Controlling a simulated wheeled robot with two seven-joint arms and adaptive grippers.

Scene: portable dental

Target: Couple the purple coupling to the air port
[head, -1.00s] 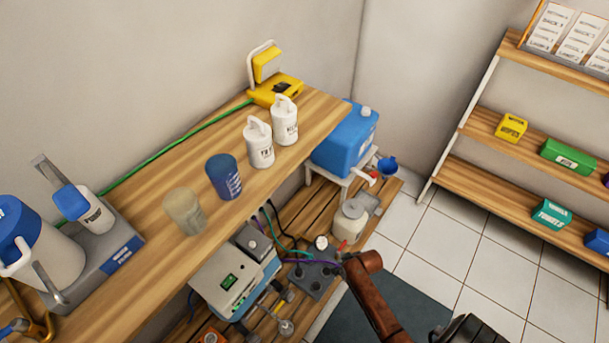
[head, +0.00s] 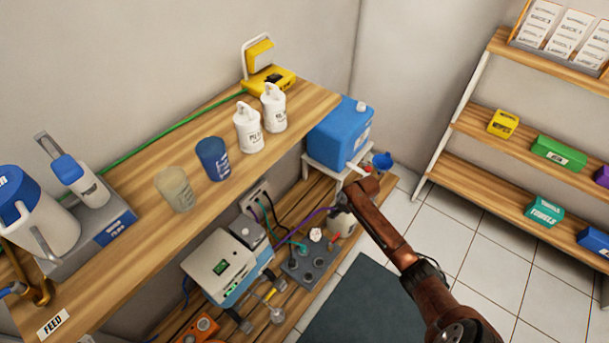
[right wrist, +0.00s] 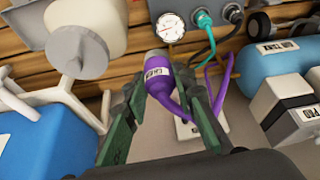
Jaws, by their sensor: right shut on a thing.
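The purple coupling (right wrist: 158,66) is a purple, labelled body with a purple hose; in the right wrist view it sits between my right gripper's green fingers. My right gripper (right wrist: 160,92) is shut on it. In the head view my right gripper (head: 344,200) is beyond the grey manifold block (head: 303,268), held above the lower shelf; the purple hose (head: 315,214) runs from it to the left. The block carries a white gauge (right wrist: 170,27) and a teal coupling (right wrist: 205,19). I cannot tell which opening is the air port. My left gripper is not in view.
A blue tank (head: 340,135) on a white stand is beyond the gripper. A white control box (head: 222,268) stands left of the block. The upper wooden shelf (head: 150,235) overhangs at left. White floor tiles and a dark mat lie at right.

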